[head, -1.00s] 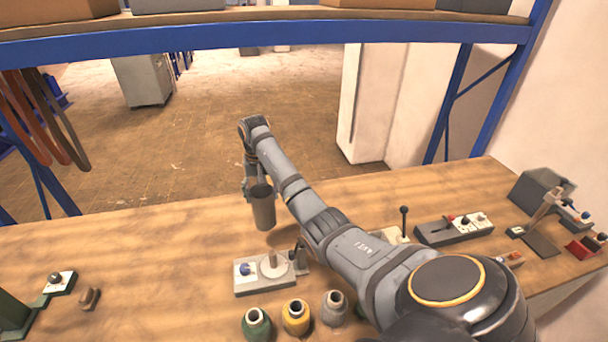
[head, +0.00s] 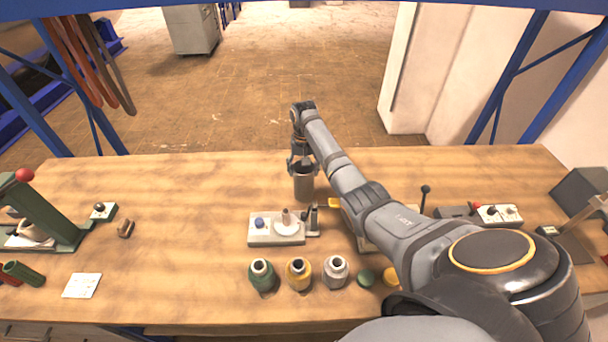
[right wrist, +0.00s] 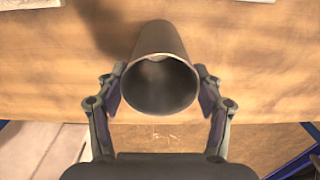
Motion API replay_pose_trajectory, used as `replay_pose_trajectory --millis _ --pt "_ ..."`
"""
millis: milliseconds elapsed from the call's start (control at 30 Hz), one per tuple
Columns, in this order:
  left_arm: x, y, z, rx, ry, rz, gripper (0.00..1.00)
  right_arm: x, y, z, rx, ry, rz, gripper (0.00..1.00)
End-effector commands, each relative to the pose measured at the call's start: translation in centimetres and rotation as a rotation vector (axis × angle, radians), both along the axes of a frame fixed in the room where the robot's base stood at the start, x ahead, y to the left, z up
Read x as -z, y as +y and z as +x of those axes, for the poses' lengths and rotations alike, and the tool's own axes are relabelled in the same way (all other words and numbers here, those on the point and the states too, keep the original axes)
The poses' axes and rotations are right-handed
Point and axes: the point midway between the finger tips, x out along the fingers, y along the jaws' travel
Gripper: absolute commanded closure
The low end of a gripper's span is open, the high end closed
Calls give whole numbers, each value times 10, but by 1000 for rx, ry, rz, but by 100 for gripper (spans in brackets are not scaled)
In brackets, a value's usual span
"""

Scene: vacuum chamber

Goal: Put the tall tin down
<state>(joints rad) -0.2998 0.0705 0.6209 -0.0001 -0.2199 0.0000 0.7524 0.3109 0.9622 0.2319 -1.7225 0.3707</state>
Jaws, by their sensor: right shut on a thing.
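The tall tin (head: 304,184) is a grey, open-topped cylinder, upright near the back middle of the wooden table. My right gripper (head: 302,163) is shut on it near its upper part. In the right wrist view the tin (right wrist: 160,75) sits between the two fingers of the gripper (right wrist: 160,95), with its dark open mouth towards the camera. A shadow lies on the wood beside it. I cannot tell whether its base touches the table. My left gripper is out of view.
The wooden table (head: 180,200) has free room left of the tin. A device with a white disc (head: 286,228) stands just in front of it. A green press (head: 45,215) is at the left.

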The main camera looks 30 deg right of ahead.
Motion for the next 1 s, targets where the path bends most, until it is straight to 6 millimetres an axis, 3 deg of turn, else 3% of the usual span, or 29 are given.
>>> replay_pose_trajectory --millis 200,533,567,600,700,1000 --pt "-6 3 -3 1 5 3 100 26 1 0 0 2 0 85" --pt "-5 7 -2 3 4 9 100 30 0 0 0 0 0 85" --pt "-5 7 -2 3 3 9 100 30 1 -1 0 1 0 28" --pt "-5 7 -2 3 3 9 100 30 1 -1 0 2 0 23" --pt "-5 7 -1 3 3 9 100 30 1 -1 0 2 0 9" --pt "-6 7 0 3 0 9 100 29 1 -1 0 2 0 9"
